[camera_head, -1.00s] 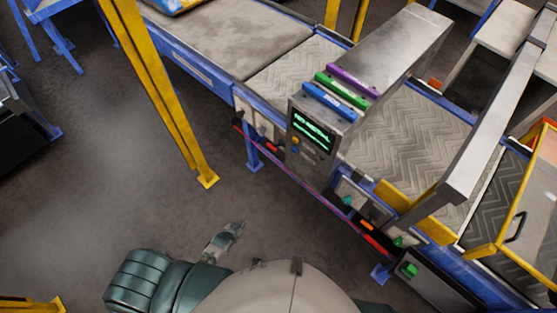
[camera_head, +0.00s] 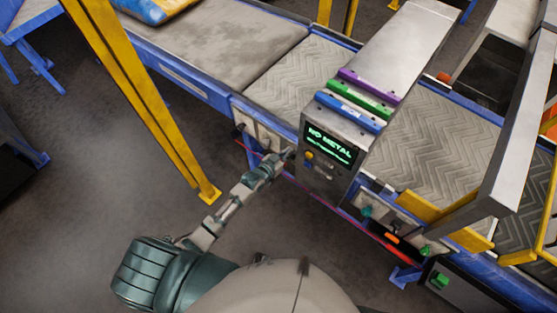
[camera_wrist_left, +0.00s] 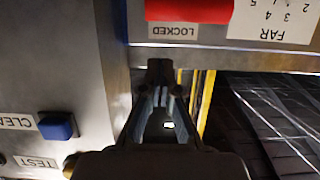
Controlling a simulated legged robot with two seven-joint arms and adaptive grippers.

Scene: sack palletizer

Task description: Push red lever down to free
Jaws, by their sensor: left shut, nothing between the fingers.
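The red lever (camera_wrist_left: 188,10) shows at the top edge of the left wrist view, cut off by the frame, with a LOCKED label (camera_wrist_left: 173,31) beside it; the lettering appears upside down. My left gripper (camera_wrist_left: 160,66) is shut and empty, its fingertips just below the label in that picture. I see no clear contact with the lever. In the head view my left gripper (camera_head: 287,156) is at the conveyor side, left of the metal detector's control box (camera_head: 329,148). The lever cannot be made out there, probably behind my gripper. My right gripper is not in view.
The box's screen (camera_head: 330,142) reads NO METAL. In the wrist view a blue button (camera_wrist_left: 57,126) is close on the left. A yellow post (camera_head: 150,110) stands left of my arm. Open floor (camera_head: 90,190) lies at left.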

